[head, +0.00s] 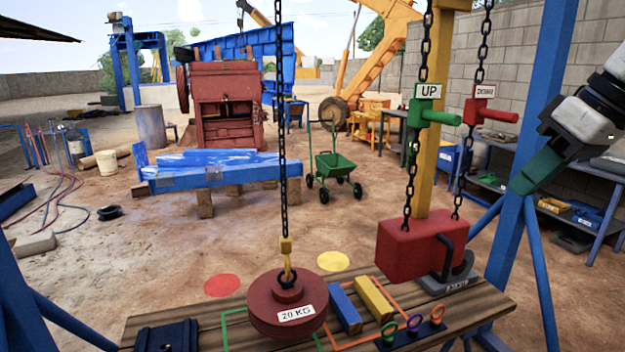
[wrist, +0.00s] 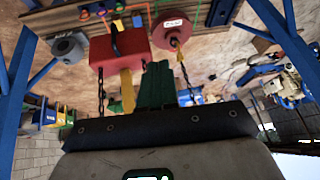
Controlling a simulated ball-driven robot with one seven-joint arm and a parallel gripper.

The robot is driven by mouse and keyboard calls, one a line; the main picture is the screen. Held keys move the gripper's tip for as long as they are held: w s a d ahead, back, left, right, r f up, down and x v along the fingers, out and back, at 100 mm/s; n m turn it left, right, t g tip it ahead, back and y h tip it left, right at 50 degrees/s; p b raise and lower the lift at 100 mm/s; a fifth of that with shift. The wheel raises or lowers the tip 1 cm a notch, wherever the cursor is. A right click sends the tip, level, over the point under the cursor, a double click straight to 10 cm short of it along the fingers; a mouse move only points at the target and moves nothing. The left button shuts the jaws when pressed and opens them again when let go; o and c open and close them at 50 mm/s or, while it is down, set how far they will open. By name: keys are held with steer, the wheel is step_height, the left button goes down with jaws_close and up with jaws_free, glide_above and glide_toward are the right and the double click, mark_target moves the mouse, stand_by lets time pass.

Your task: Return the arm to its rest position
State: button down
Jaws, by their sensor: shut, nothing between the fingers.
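My gripper (head: 522,184) is at the right of the head view, with green fingers pointing down and left. It is shut and empty, in front of the blue post and to the right of the red hoist block (head: 408,250). In the wrist view, my green fingers (wrist: 156,84) are together in front of the dark wrist plate. The red block (wrist: 122,48) and the round red 20 KG weight (wrist: 172,30) appear beyond them, in an upside-down scene. My gripper is apart from the green UP handle (head: 432,117) and the red handle (head: 490,115).
The 20 KG weight (head: 288,306) hangs on a chain over the wooden bench (head: 460,318). A blue post (head: 528,130) stands close to my arm. Chains hang near the handles. A green wheelbarrow (head: 334,168) and red crusher (head: 226,105) stand farther back on open dirt.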

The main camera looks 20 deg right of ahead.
steer(key=w+a+f+m+t+y, duration=0.15)
steer(key=a+f, duration=0.25)
steer(key=f, duration=0.4)
steer(key=w+a+f+y, duration=0.1)
steer(key=w+a+f, duration=0.2)
steer(key=f, duration=0.5)
steer(key=w+a+f+t+y, duration=0.1)
steer(key=w+a+f, duration=0.25)
steer(key=f, duration=0.35)
steer(key=s+a+f+m+g+h, duration=0.1)
steer(key=s+a+f+g, duration=0.15)
steer(key=s+f, duration=0.75)
steer(key=s+a+f+m+g+h, duration=0.1)
steer(key=s+a+f, duration=0.4)
steer(key=f, duration=0.8)
steer(key=s+d+f+n+g+h, duration=0.1)
steer(key=s+d+f+h, duration=0.1)
steer(key=s, duration=0.6)
steer(key=s+d+f+g+h, duration=0.1)
steer(key=s+d+f+g, duration=0.1)
steer(key=s+f, duration=0.3)
steer(key=s+d, duration=0.1)
steer(key=s, duration=0.1)
steer(key=shift+s+n+h, duration=0.35)
steer(key=shift+s, duration=0.05)
